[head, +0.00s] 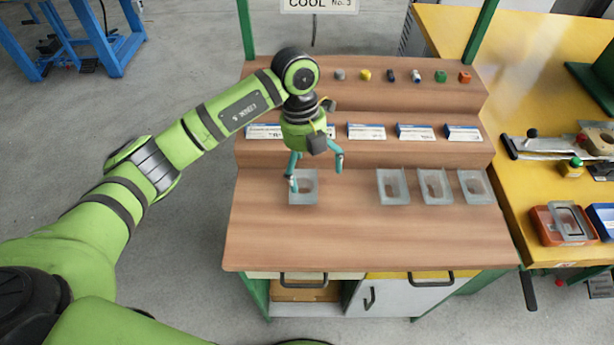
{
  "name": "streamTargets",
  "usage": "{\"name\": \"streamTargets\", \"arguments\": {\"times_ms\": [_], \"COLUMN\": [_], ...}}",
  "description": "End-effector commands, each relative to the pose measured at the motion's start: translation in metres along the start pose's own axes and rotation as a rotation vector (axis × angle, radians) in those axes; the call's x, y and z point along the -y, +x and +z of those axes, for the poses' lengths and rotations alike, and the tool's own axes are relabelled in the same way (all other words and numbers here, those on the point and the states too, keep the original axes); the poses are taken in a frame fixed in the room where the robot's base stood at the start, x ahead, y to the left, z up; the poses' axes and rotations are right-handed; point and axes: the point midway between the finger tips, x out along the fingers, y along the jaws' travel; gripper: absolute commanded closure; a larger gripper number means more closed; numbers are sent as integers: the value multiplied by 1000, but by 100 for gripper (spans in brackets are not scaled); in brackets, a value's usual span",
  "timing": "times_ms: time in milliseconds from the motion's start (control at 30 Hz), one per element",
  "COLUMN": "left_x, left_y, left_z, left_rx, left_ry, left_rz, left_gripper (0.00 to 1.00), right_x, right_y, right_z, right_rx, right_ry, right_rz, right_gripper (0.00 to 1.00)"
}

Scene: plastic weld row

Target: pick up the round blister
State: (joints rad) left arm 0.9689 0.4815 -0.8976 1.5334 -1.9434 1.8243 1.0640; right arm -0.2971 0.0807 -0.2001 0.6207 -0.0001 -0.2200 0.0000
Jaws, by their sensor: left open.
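Several clear blisters stand in a row on the lower wooden shelf of the bench. The leftmost blister (304,190) is partly behind my left gripper (316,180). The others are a blister (393,188) right of the middle, another blister (435,188) beside it, and a last blister (475,188) at the right end. Their cavity shapes are too small to tell which is round. My left gripper is open with its fingers pointing down, one finger over the leftmost blister and the other to its right. I cannot tell whether it touches. My right gripper does not show.
Blue-and-white labelled cards (366,132) stand on the middle step, and several small coloured parts (365,75) sit on the top step. The bench front (370,240) is bare. A yellow table (560,90) with tools adjoins on the right.

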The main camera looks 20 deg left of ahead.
Motion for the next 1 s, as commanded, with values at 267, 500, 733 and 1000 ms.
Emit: {"name": "streamTargets", "arguments": {"times_ms": [267,500,733,1000], "left_x": [-30,-34,-36,-36], "left_y": [2,38,58,59], "left_z": [10,9,10,10], "left_rx": [21,18,21,22], "left_ry": [-64,-62,-59,-58], "left_rz": [129,127,124,123], "left_gripper": [0,0,0,18], "right_x": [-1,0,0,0], "right_y": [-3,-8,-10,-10], "right_z": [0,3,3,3], "right_rx": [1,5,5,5], "right_ry": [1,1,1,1], "right_rz": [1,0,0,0], "right_gripper": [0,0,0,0]}}
